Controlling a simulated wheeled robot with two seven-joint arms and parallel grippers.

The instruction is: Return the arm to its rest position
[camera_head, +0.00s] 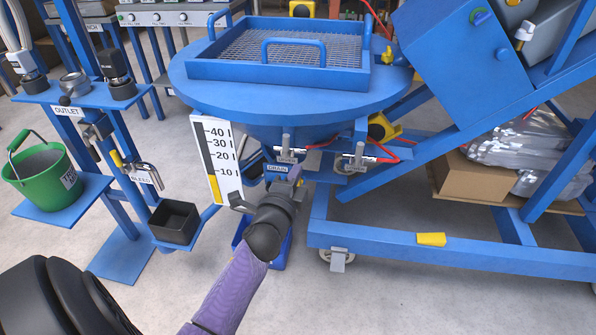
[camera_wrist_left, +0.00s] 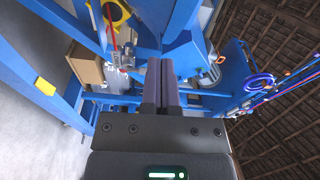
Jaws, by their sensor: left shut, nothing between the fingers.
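My left arm, in a purple sleeve, reaches up from the bottom of the head view. Its gripper (camera_head: 292,178) is in front of the machine, close to the DRAIN label (camera_head: 277,168) under the round blue vessel (camera_head: 290,105). I cannot tell from this view whether it touches anything there. In the left wrist view the two fingers (camera_wrist_left: 168,70) lie together, shut and empty. The wrist hides part of a blue container (camera_head: 278,250) below the drain. My right gripper is not in view.
A green bucket (camera_head: 50,178) and a black box (camera_head: 174,222) stand on blue supports at the left. A white level scale (camera_head: 217,160) hangs beside my gripper. The blue frame (camera_head: 450,258) bounds the right side. Open floor (camera_head: 400,305) lies in front.

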